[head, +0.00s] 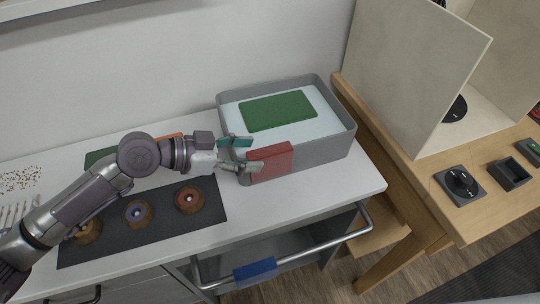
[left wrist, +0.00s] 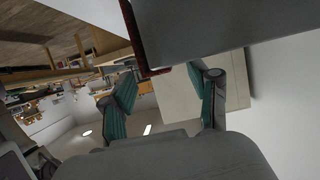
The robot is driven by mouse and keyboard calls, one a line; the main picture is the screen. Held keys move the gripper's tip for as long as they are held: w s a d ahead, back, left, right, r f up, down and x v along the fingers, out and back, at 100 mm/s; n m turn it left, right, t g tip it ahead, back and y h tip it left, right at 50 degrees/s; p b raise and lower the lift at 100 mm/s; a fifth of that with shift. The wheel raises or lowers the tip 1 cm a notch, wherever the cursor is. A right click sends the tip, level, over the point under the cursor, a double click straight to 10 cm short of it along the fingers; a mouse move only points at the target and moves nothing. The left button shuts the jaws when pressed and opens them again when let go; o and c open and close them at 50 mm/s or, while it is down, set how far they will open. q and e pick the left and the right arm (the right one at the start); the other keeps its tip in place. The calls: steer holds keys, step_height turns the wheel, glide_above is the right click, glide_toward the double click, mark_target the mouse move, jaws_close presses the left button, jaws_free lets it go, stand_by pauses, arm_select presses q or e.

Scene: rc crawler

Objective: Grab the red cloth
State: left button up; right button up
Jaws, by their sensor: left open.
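The red cloth (head: 270,161) hangs over the front rim of the grey bin (head: 334,147) on the white counter. In the left wrist view the cloth shows edge-on as a thin dark red strip (left wrist: 131,35) against the bin wall (left wrist: 200,25). My left gripper (head: 239,154) is just left of the cloth, with its teal-padded fingers spread. In the left wrist view the left gripper (left wrist: 163,78) is open, and the lower end of the strip shows between its fingertips. I cannot tell whether a finger touches the cloth. My right gripper is in neither view.
A green cloth (head: 278,111) lies in the bin. Brown ring-shaped items, one at the right (head: 189,199), sit on a dark mat (head: 160,231) below my left arm. A blue cloth (head: 255,270) hangs on the handle rail. A wooden table (head: 420,185) stands at right.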

mark_target(260, 155)
arm_select(q)
steer(key=p+x, duration=0.1)
steer(key=x, duration=0.3)
steer(key=shift+d+f+p, duration=0.2)
steer(key=shift+d+p, duration=0.05)
steer(key=shift+p, duration=0.15)
steer(key=shift+d+f, duration=0.1)
steer(key=shift+d, duration=0.05)
steer(key=shift+c, duration=0.8)
jaws_close()
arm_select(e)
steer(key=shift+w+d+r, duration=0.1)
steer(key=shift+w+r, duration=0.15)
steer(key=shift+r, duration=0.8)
